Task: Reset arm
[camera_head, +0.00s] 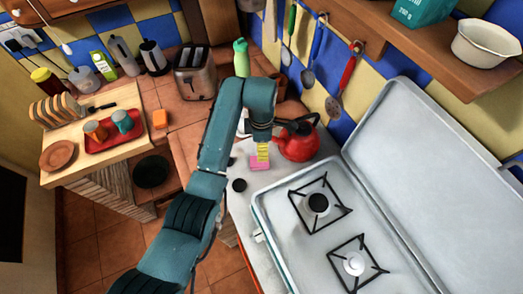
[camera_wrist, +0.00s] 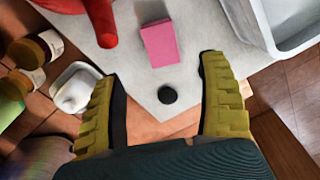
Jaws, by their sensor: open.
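My teal arm reaches over the counter, and my gripper (camera_head: 262,156) points down over the light worktop left of the stove. In the wrist view my gripper (camera_wrist: 165,105) has its two yellow ridged fingers wide apart, with nothing between them. A pink block (camera_wrist: 160,43) lies on the worktop beyond the fingertips; in the head view the pink block (camera_head: 260,163) shows just below the gripper. A small black disc (camera_wrist: 167,95) lies on the worktop, seen between the fingers.
A red kettle (camera_head: 297,140) stands close right of my gripper. The stove (camera_head: 285,237) with its raised lid (camera_head: 430,170) is at the right. A toaster (camera_head: 195,72) and a green bottle (camera_head: 241,57) stand behind. A red tray (camera_head: 112,138) with cups is at the left.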

